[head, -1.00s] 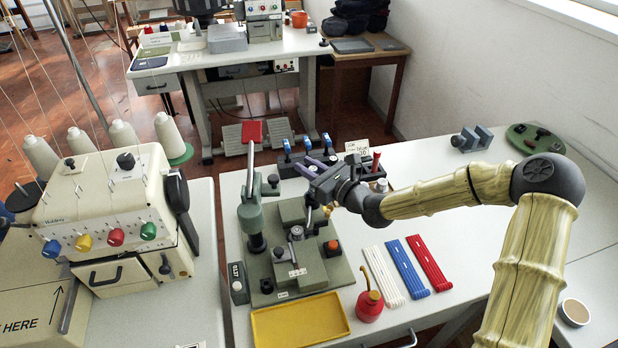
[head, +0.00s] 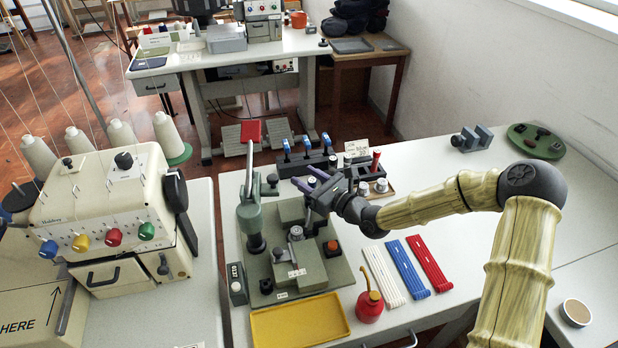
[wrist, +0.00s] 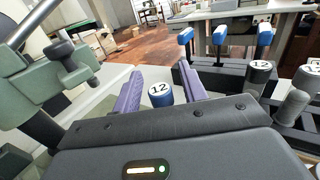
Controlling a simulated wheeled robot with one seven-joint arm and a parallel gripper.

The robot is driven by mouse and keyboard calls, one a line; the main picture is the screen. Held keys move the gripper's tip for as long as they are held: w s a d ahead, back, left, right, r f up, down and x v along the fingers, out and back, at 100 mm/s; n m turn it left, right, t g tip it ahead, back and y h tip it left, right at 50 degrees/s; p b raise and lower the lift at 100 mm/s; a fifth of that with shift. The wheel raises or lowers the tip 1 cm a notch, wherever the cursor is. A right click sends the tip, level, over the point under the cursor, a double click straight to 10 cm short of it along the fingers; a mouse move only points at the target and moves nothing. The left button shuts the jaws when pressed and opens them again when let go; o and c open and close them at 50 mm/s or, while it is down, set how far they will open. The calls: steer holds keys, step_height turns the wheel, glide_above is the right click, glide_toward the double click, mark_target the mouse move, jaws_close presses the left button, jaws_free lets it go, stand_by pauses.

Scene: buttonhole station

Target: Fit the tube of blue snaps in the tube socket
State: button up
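A tube with a blue body and a white cap marked 12 stands between my gripper's purple fingers in the wrist view (wrist: 160,93). My gripper (head: 309,180) is open around it, with a visible gap on each side. The tube's lower part is hidden by the gripper body, so I cannot tell what it stands in. The grey-green press (head: 297,270) is just in front of and below my gripper in the head view. I cannot make out the tube socket clearly.
A dark rack with blue-topped levers (head: 307,143) stands behind my gripper, with a dark tube marked 12 (wrist: 262,68) beside it. A yellow tray (head: 300,322), a red oil can (head: 369,306) and white, blue and red strips (head: 407,267) lie in front. The table's right side is mostly clear.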

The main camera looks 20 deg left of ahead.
steer(key=shift+r, duration=0.1)
steer(key=shift+r, duration=0.15)
steer(key=shift+s+d, duration=0.1)
steer(key=shift+d, duration=0.2)
steer(key=v, duration=1.1)
steer(key=shift+s, duration=0.2)
steer(key=shift+d, duration=0.2)
